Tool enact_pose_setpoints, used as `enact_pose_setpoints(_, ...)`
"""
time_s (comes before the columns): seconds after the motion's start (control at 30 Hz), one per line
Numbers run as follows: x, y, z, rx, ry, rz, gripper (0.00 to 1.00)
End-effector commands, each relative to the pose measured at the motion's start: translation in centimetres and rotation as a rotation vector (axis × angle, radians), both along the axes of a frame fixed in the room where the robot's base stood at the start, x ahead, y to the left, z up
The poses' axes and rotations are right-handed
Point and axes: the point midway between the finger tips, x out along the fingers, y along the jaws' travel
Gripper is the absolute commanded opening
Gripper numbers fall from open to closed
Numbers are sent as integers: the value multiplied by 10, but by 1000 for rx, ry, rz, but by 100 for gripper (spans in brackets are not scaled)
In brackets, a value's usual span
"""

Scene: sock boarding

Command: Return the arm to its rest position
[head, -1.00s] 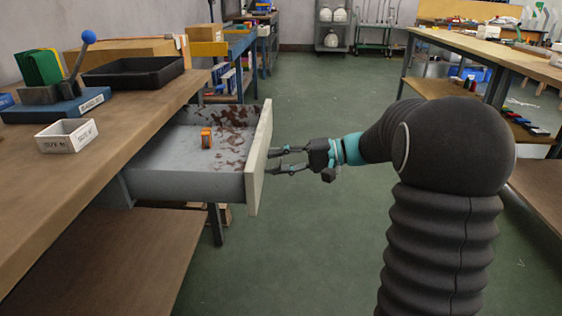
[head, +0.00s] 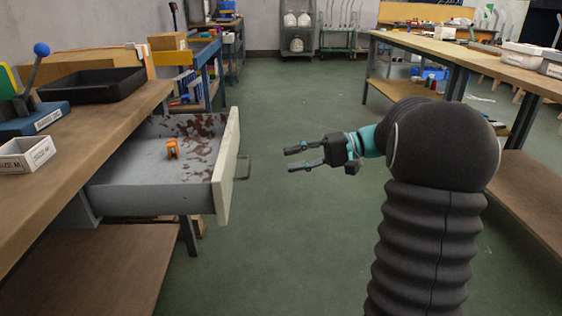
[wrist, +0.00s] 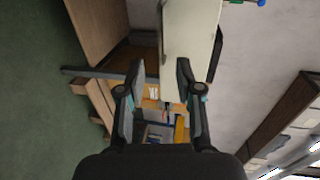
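My gripper (head: 303,159) is open and empty in the head view, held in free air to the right of the open drawer. A gap separates its fingertips from the drawer handle (head: 243,168). In the wrist view my gripper (wrist: 157,75) has its two fingers spread with nothing between them. My dark ribbed arm stands at the right of the head view, with the forearm bent to the left.
The drawer (head: 150,198) is pulled out from the wooden workbench (head: 62,150) and holds a small orange object (head: 172,149). A white box (head: 27,154) and a black tray (head: 92,84) are on the bench. Another bench (head: 440,48) stands right. Green floor between is clear.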

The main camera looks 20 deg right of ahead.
Motion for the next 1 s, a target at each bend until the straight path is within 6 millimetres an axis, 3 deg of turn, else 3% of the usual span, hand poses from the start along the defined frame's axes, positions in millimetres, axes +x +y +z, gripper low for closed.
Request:
enact_pose_setpoints(0.67, 3, -6, -3, -10, 47, -32, 35)
enact_pose_setpoints(0.83, -1, -15, -55, -136, 228, -103, 35)
enact_pose_setpoints(1.0, -34, -18, -99, -327, 390, -159, 35)
